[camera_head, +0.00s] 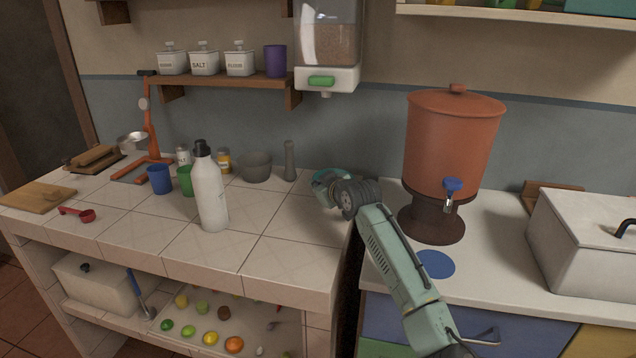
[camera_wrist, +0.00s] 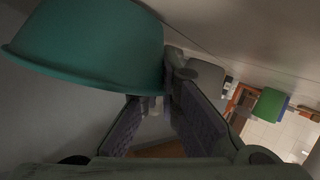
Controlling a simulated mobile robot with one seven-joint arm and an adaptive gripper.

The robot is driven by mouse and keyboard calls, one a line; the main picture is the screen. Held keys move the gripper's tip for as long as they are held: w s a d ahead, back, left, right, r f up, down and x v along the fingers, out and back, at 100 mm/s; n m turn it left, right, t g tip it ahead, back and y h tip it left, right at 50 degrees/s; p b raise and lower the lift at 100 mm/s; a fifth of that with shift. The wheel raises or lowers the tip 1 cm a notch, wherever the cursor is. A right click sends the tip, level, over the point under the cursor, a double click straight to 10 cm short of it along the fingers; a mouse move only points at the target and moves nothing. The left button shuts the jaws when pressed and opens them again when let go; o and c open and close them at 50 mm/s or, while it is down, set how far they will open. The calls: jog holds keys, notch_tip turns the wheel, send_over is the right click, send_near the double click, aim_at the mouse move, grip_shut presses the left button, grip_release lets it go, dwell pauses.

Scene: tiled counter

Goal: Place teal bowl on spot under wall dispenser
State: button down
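The teal bowl (camera_head: 327,175) is at the back right corner of the tiled counter, below the wall dispenser (camera_head: 330,45) and its spout. My gripper (camera_head: 332,190) reaches it from the front right and partly covers it. In the wrist view the teal bowl (camera_wrist: 95,45) fills the upper left. The fingers of my gripper (camera_wrist: 155,92) close on its rim, one fingertip hidden behind the bowl and the other against its outer side. I cannot tell whether the bowl touches the counter. No marked spot shows beneath it.
A grey pestle (camera_head: 290,160) and a grey mortar (camera_head: 255,167) stand just left of the bowl. A white bottle (camera_head: 208,190) stands farther forward. An orange urn (camera_head: 452,145) stands on the right counter, with a blue disc (camera_head: 436,264) before it. The tiled front right is clear.

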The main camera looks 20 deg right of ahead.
jog(key=shift+f, duration=0.15)
jog(key=c, duration=1.8)
grip_release()
jog(key=shift+r, duration=0.35)
jog(key=b+v, duration=0.3)
jog(key=v, duration=0.7)
jog(key=shift+s+f, duration=0.1)
jog(key=shift+s, duration=0.15)
jog(key=shift+b+v, duration=0.35)
jog(key=shift+v, duration=0.4)
